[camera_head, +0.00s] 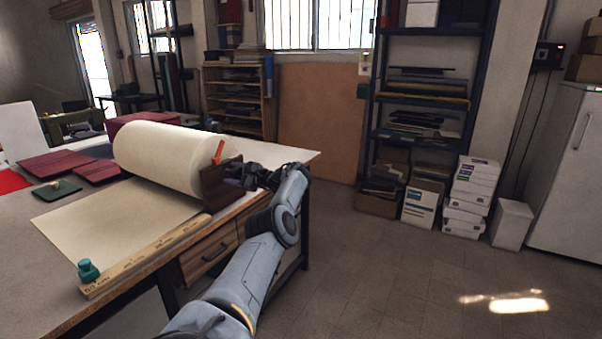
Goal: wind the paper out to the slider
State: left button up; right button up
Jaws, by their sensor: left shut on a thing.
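A large cream paper roll (165,155) lies on its side on the table, with a dark red end bracket (212,188) at its near end. A flat sheet of paper (125,215) runs from it towards the lower left. A teal slider (88,270) sits at the left end of a wooden ruler (150,255) along the table's front edge. The sheet's free edge reaches roughly level with the slider; I cannot tell if they line up exactly. My left gripper (243,178) is shut at the bracket's outer side, on what seems the crank handle, mostly hidden. My right gripper is not in view.
Dark red covers (60,163) and a dark green piece with a small knob (57,190) lie on the table (40,285) beyond the sheet. An orange piece (219,152) stands by the bracket. The floor at the right is clear before shelves and boxes.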

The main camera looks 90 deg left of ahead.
pick_arm(q)
jog(key=shift+f, duration=0.1)
jog(key=o, duration=1.5)
jog(key=shift+w+d+r+p, duration=0.2)
jog(key=shift+w+r+p, duration=0.05)
jog(key=shift+w+p, duration=0.15)
jog(key=p+v, duration=0.3)
jog(key=v, duration=0.2)
jog(key=p+v, duration=0.4)
jog(key=v, duration=0.1)
jog(key=shift+f, duration=0.2)
jog(key=shift+s, duration=0.1)
